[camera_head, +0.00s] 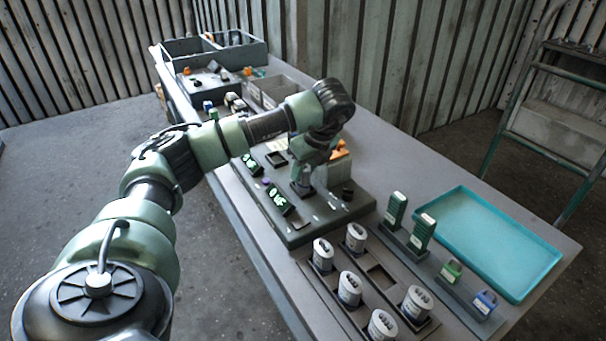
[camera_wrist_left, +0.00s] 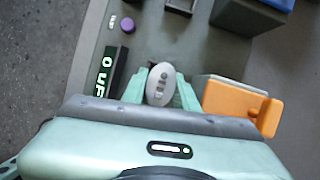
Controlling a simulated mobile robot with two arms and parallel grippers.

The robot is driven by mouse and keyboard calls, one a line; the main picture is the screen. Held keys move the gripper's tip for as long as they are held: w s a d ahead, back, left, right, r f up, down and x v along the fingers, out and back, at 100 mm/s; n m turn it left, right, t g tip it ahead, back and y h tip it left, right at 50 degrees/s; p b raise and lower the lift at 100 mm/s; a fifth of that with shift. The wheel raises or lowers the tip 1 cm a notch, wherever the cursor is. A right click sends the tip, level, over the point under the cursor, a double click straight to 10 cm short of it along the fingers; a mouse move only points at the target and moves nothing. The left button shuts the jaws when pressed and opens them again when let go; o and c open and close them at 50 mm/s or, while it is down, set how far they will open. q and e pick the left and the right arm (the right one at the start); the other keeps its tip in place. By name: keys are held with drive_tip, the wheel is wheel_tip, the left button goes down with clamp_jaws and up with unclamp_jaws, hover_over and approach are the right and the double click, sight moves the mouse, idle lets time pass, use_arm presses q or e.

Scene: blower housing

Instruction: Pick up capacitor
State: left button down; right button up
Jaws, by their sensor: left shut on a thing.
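My left gripper (camera_head: 302,187) reaches over the dark grey fixture plate (camera_head: 330,212) and points down. In the left wrist view, its two pale green fingers are shut on an oval grey capacitor (camera_wrist_left: 160,77) with small terminals on top. The capacitor is upright just above or on the plate; I cannot tell whether it touches. Several other white capacitors (camera_head: 349,287) stand in a rack (camera_head: 327,300) nearer the front, beside an empty square slot (camera_head: 381,277). My right gripper is not in view.
An orange part (camera_wrist_left: 238,103) is right of the fingers; a black block with "0 uF" display (camera_wrist_left: 108,72) is left. Green upright modules (camera_head: 395,210) and an empty teal tray (camera_head: 490,243) are at right. Grey bins (camera_head: 235,52) stand at the far end.

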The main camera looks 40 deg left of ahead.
use_arm(q)
wheel_tip(320, 180, up, 5)
drive_tip(key=shift+w+f+b, duration=0.1)
drive_tip(key=shift+f+b, duration=0.05)
drive_tip(key=shift+b, duration=0.2)
wheel_tip(320, 180, up, 14)
drive_tip(key=p, duration=0.4)
drive_tip(key=shift+r+p, duration=0.25)
drive_tip(key=shift+p, duration=0.05)
